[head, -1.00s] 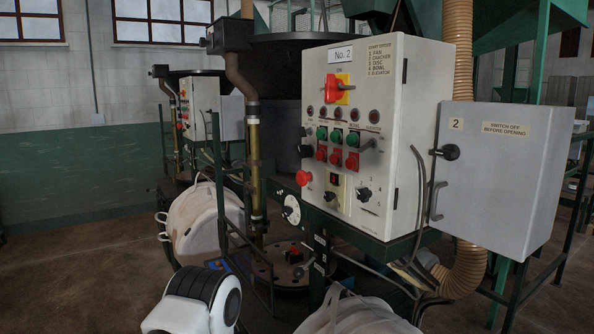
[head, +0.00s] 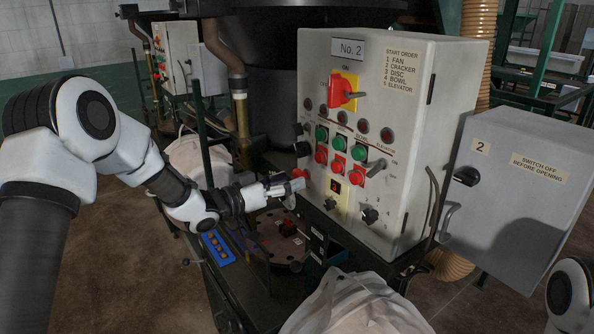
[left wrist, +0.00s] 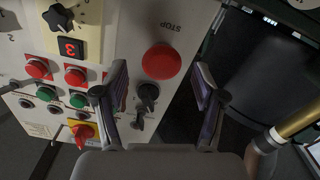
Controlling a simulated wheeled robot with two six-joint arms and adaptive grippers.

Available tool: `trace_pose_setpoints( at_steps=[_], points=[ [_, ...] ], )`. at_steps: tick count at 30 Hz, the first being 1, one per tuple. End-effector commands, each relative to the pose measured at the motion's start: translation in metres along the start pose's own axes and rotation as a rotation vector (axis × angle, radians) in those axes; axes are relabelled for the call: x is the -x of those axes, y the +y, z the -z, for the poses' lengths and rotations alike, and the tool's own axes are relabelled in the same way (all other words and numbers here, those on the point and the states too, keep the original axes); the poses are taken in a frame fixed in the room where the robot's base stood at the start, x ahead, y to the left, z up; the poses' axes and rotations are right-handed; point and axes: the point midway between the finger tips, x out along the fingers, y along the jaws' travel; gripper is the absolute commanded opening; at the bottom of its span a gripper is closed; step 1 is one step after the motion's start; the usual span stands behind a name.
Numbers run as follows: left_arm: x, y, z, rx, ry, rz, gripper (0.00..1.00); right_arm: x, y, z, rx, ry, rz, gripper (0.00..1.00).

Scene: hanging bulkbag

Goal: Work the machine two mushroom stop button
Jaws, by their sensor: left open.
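The No. 2 control cabinet (head: 400,130) faces me with its switches and lamps. Its red mushroom stop button (left wrist: 161,61) shows in the left wrist view under an upside-down STOP label. My left gripper (head: 298,185) is at the left edge of the panel in the head view, in front of the button's area and largely hiding it. In the left wrist view my left gripper (left wrist: 160,72) is open, with the button seen between its two fingers. I cannot tell whether the fingers touch it. My right gripper is out of view.
A red rotary switch (head: 343,90), green buttons (head: 340,143) and red square buttons (head: 339,165) share the panel. A white bag (head: 355,305) is below. A brass-coloured pipe (left wrist: 270,140) is near the left gripper.

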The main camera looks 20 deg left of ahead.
Motion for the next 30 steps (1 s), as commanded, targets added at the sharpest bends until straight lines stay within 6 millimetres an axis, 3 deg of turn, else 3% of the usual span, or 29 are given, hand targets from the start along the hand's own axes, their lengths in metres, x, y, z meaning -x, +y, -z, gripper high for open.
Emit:
trace_pose_setpoints(
  at_steps=[4,13,19,30],
  points=[
    [-0.023,0.001,0.002,-0.001,-0.002,0.000,0.70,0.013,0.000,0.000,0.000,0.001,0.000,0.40],
    [-0.029,0.000,-0.001,0.002,0.000,0.000,0.70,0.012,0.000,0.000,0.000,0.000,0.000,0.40],
    [-0.029,0.000,-0.001,0.002,-0.001,0.001,0.00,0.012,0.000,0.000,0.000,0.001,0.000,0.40],
    [-0.022,0.000,-0.003,0.003,-0.005,0.002,0.00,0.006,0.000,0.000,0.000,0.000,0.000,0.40]
  ],
)
